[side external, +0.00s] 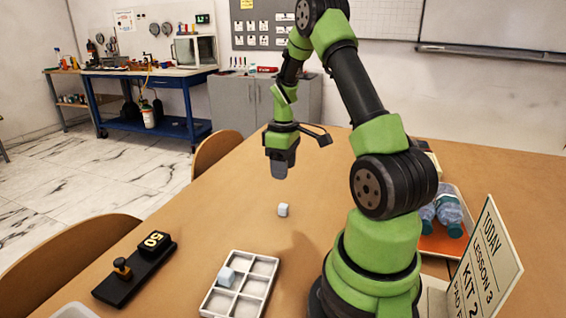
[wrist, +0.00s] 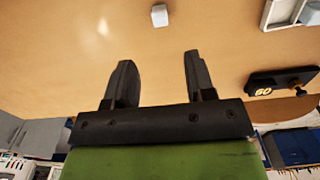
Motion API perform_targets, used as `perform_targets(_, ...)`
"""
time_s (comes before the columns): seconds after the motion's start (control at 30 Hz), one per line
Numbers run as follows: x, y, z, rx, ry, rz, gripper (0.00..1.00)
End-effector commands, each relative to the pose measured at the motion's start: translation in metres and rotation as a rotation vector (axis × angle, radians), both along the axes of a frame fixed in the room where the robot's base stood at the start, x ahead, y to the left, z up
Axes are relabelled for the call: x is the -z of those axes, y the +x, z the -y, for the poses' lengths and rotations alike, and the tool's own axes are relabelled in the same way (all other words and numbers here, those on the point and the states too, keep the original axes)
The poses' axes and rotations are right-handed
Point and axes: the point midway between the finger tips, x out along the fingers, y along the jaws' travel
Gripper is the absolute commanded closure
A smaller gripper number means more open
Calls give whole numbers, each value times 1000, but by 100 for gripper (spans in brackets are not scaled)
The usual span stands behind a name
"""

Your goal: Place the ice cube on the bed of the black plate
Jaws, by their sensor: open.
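A small pale ice cube (side external: 283,210) sits on the bare table below my gripper. It also shows in the wrist view (wrist: 159,15), beyond the fingertips. A second pale cube (side external: 226,277) sits in a left-side compartment of the white tray (side external: 256,253). The black plate (side external: 137,269) lies at the left of the table, with a block marked 50 at its far end and a knobbed post at its near end. It shows at the right in the wrist view (wrist: 280,81). My gripper (side external: 279,174) is open and empty, pointing down above the table; its fingers (wrist: 157,58) are apart.
An orange tray (side external: 440,242) with plastic bottles (side external: 447,210) stands at the right behind my arm. A lesson sign (side external: 487,255) stands at the front right. Chairs (side external: 216,152) edge the table's left side.

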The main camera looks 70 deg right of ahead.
Motion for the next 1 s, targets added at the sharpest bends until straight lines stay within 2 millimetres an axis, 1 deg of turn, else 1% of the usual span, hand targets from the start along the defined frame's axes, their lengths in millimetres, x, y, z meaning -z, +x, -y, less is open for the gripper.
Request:
perform_targets(0.07,-10,3,-4,4,-7,10,50)
perform_targets(0.13,-25,10,-15,15,-21,33,50)
perform_targets(0.17,-34,13,-21,23,-28,47,50)
perform_targets(0.23,-60,22,-43,50,-46,95,50)
perform_targets(0.27,-72,25,-55,63,-52,119,50)
perform_targets(0.3,-88,27,-72,83,-56,155,50)
perform_targets(0.37,-111,28,-99,115,-55,212,50)
perform_targets(0.4,-125,26,-117,135,-50,251,50)
perform_targets(0.47,-143,19,-144,165,-32,307,50)
perform_targets(0.5,-154,13,-160,184,-16,345,50)
perform_targets(0.57,-167,2,-184,213,17,400,50)
perform_targets(0.6,-174,-8,-199,229,44,433,50)
perform_targets(0.7,-186,-32,-230,270,120,503,50)
perform_targets(0.8,-190,-53,-250,300,193,549,50)
perform_targets(0.93,-191,-71,-263,327,260,578,50)
perform_targets(0.97,-191,-73,-265,332,270,582,45)
perform_targets(1.0,-191,-75,-266,335,279,585,45)
